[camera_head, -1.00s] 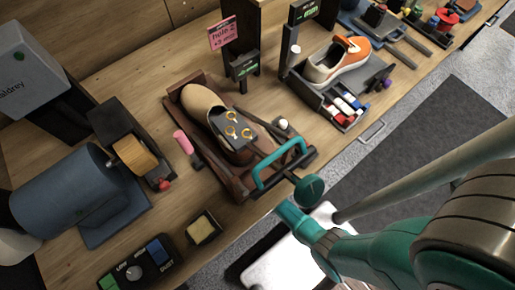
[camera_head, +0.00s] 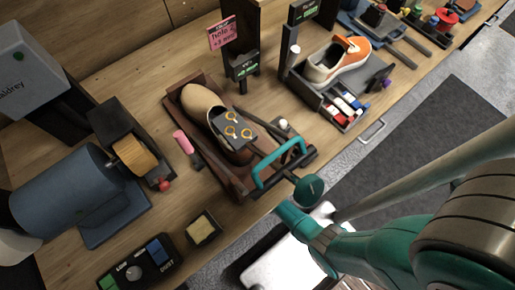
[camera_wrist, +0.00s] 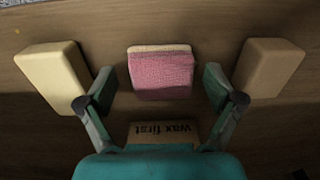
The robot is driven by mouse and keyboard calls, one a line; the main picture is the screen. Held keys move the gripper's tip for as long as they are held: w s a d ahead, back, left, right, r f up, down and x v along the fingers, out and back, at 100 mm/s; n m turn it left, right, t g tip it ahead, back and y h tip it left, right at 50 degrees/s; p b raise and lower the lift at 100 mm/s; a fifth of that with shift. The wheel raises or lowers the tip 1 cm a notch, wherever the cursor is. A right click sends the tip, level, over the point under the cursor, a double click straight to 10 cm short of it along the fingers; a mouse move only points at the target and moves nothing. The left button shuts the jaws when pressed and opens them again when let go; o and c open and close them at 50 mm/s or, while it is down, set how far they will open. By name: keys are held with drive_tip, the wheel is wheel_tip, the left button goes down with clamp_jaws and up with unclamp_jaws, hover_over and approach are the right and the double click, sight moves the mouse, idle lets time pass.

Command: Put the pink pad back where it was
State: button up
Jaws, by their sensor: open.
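The pink pad (camera_wrist: 161,76) shows in the wrist view, a pink textured block with a pale strip along its far edge. It lies on a wooden surface between two other blocks. My gripper (camera_wrist: 157,83) is open, with one finger on each side of the pad and a visible gap to it on both sides. A tag reading "wax first" (camera_wrist: 163,131) lies on the near side of the pad, partly covered by my gripper. I cannot make out the pink pad or my fingertips in the head view.
A cream block (camera_wrist: 50,77) stands left of the pad and a tan block (camera_wrist: 270,68) right of it, both near my fingers.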

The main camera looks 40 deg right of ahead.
wheel_tip(320, 180, up, 12)
idle(0.6)
drive_tip(key=shift+d, duration=0.1)
drive_tip(key=s+r+t, duration=0.7)
drive_tip(key=s+r, duration=0.5)
drive_tip(key=s+r+t, duration=0.2)
drive_tip(key=r, duration=0.8)
drive_tip(key=s+r+t, duration=0.3)
drive_tip(key=r, duration=0.7)
drive_tip(key=s+r+t, duration=0.2)
drive_tip(key=r+t, duration=0.1)
drive_tip(key=r, duration=0.8)
drive_tip(key=shift+s, duration=0.25)
